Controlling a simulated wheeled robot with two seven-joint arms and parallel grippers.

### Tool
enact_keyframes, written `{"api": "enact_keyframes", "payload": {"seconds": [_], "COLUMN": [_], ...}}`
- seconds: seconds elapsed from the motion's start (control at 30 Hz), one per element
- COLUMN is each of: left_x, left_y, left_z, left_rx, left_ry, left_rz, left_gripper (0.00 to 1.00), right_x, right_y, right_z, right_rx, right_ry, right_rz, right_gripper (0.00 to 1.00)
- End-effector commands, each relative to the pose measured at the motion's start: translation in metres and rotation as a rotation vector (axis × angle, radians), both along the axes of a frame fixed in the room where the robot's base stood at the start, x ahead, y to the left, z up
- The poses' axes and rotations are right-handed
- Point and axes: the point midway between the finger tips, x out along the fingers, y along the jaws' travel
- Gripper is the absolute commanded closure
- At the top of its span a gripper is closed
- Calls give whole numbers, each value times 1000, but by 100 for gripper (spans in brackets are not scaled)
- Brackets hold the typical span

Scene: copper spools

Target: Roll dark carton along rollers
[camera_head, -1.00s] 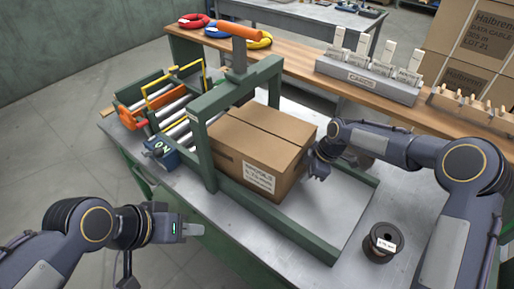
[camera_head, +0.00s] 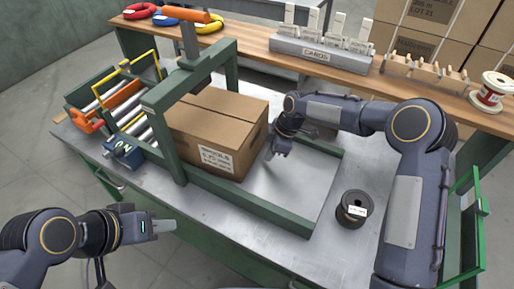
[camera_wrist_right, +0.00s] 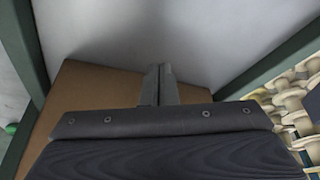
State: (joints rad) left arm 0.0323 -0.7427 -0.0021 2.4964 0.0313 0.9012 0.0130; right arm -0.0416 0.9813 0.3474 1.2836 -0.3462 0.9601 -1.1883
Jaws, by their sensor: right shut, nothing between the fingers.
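A brown cardboard carton (camera_head: 218,125), with a white label on its near face, sits within a green frame (camera_head: 165,135) on the metal bench. Rollers (camera_head: 135,122) lie to its left, beyond the frame's post. My right gripper (camera_head: 270,153) is shut and empty just right of the carton, pointing down; contact cannot be told.
An orange-handled lever (camera_head: 185,17) tops the frame. A dark spool (camera_head: 352,207) stands on the bench at right. A wooden shelf (camera_head: 240,45) behind holds coloured coils, a grey holder (camera_head: 320,52) and a red-white spool (camera_head: 490,92).

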Motion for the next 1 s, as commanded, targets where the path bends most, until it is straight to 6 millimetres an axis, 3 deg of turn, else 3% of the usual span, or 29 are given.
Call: {"api": "enact_keyframes", "payload": {"seconds": [0.17, 1.0], "left_x": [0, 0], "left_y": [0, 0], "left_z": [3, 57], "left_rx": [0, 0], "left_ry": [0, 0], "left_rz": [0, 0], "left_gripper": [64, 64], "right_x": [-2, -12], "right_y": [-4, -25], "right_z": [7, 107], "right_rx": [1, 0], "right_ry": [-1, -1], "right_rz": [0, 1], "right_gripper": [100, 100]}}
